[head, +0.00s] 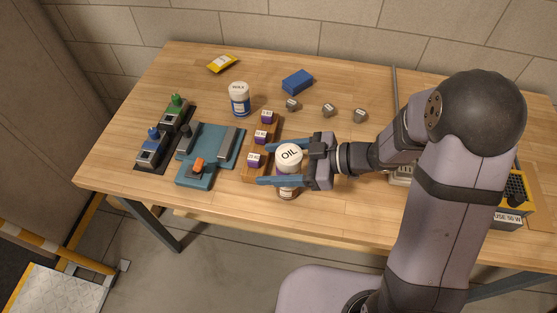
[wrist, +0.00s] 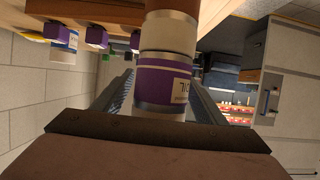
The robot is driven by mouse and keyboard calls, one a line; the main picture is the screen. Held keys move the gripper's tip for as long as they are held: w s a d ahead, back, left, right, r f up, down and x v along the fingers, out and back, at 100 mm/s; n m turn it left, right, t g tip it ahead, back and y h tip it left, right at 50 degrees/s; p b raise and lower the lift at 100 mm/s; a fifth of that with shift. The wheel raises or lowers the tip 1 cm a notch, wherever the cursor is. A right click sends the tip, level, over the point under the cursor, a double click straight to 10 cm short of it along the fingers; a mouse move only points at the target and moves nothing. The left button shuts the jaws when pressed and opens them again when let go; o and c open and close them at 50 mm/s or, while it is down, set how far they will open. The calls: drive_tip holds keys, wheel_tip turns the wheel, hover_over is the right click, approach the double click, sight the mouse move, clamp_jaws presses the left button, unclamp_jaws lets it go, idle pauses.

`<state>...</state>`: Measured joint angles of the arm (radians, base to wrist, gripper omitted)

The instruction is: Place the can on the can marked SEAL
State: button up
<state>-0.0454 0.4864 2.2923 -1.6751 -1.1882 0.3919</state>
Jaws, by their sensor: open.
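A can with a white lid marked OIL (head: 289,153) is upright near the table's front edge. My gripper (head: 274,165) is open, with one blue finger on each side of this can. In the wrist view, its purple label band (wrist: 158,85) shows between the fingers. Cream and brown bands adjoin it; I cannot tell whether these belong to the same can or to another beneath. A white-lidded can with a blue band (head: 239,102) stands farther back left; its small lid lettering is unclear. No SEAL marking is readable. The fingers partly hide the OIL can's side.
A wooden rack (head: 273,128) with purple blocks stands just left of my gripper. A teal fixture (head: 222,147) and black bases with green and blue knobs (head: 153,150) lie farther left. A blue block (head: 297,82) and small grey pieces (head: 329,110) lie behind.

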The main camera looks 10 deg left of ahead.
drive_tip(key=v, duration=1.2)
drive_tip(key=shift+b, duration=0.45)
drive_tip(key=shift+r, duration=0.1)
